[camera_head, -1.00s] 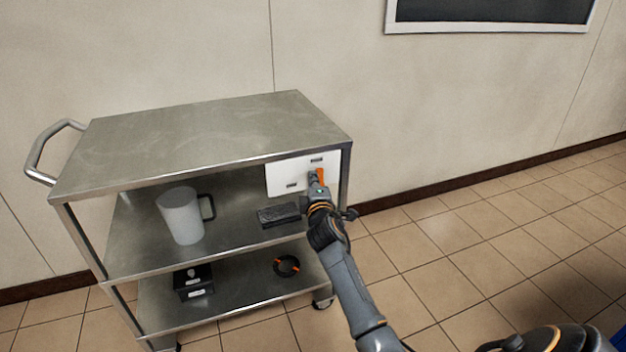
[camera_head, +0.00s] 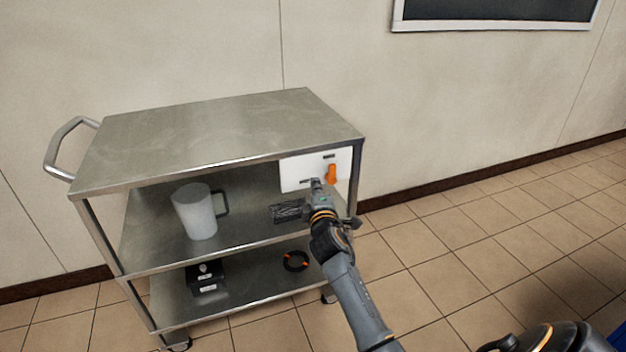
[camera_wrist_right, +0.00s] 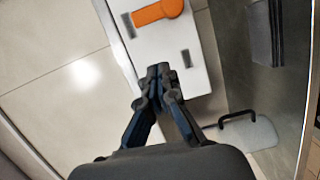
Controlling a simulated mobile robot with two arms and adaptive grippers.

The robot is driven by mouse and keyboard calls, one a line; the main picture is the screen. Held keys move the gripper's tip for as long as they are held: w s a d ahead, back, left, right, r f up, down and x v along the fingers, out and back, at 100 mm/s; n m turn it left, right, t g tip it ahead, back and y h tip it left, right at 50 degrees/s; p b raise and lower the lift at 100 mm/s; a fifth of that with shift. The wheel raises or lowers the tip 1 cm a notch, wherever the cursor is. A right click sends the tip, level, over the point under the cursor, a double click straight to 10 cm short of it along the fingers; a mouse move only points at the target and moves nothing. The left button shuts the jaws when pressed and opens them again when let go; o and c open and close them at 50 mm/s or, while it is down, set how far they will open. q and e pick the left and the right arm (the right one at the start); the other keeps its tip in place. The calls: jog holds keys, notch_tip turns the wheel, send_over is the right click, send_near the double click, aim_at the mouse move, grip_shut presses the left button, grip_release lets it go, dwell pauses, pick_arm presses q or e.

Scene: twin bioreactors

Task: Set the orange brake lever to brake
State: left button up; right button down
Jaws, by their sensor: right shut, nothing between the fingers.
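The orange brake lever (camera_head: 331,173) is on a white panel (camera_head: 292,169) at the right end of the cart, below its top. A second dark mark (camera_wrist_right: 187,58) sits lower on the panel. My right gripper (camera_head: 317,183) is shut and empty in front of the panel, left of and below the lever. In the wrist view its fingertips (camera_wrist_right: 160,72) appear apart from the lever. My left gripper is not in view.
The steel cart (camera_head: 230,130) carries a translucent jug (camera_head: 196,213) and a dark ribbed block (camera_head: 288,212) on the middle shelf. A black box (camera_head: 206,278) and a black-orange ring (camera_head: 296,261) lie on the bottom shelf. Tiled floor to the right is clear.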

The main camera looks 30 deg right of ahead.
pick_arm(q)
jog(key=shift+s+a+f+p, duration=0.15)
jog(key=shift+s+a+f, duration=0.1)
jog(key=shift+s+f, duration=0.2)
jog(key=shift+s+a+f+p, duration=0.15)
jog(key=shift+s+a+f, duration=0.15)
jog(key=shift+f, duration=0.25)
pick_arm(e)
jog(key=v, duration=0.6)
jog(key=shift+s+a, duration=0.25)
jog(key=shift+a, duration=0.1)
